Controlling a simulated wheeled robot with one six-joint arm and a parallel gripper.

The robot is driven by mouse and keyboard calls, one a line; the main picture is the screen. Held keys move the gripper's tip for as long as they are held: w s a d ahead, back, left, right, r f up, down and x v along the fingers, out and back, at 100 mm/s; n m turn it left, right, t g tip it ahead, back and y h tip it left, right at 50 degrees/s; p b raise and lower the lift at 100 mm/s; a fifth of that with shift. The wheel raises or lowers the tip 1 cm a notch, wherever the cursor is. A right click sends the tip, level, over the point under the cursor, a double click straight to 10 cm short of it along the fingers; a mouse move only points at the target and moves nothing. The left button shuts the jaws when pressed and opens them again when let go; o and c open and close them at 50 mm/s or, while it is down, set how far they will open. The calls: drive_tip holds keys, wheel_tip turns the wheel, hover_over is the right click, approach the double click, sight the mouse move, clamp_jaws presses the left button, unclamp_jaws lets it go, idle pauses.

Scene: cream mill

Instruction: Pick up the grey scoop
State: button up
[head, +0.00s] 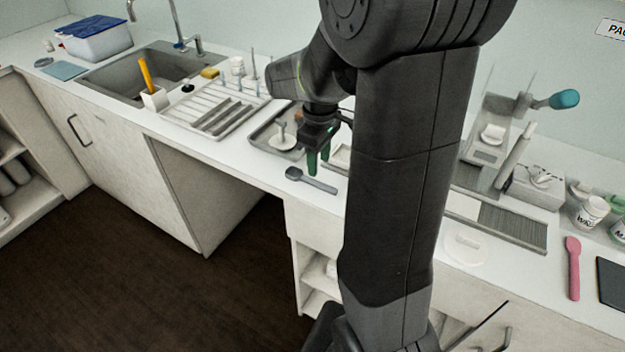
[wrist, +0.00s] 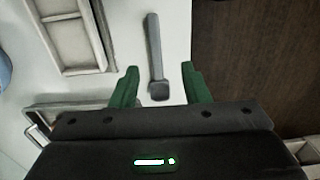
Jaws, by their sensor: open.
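The grey scoop (head: 310,180) lies flat on the white counter near its front edge in the head view. In the wrist view the scoop (wrist: 154,56) lies with its long handle pointing up the picture and its small bowl between my green fingertips. My gripper (head: 318,162) is above the counter by the scoop in the head view. In the wrist view my gripper (wrist: 159,78) is open, with one finger on each side of the scoop's bowl and a gap to both. Whether the fingertips are at the scoop's height I cannot tell.
A grey tray (head: 262,138) with a white round piece stands behind the scoop. A white rack (head: 187,117) and a sink (head: 122,84) are to the left. A pink spatula (head: 573,268) lies at the right. The counter's edge drops to dark floor (wrist: 235,50) close by.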

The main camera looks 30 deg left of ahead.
sight(322, 184)
drive_tip(key=f, duration=0.7)
drive_tip(key=shift+w+d+f, duration=0.1)
drive_tip(key=shift+w+d, duration=0.2)
drive_tip(key=shift+c, duration=0.2)
clamp_jaws()
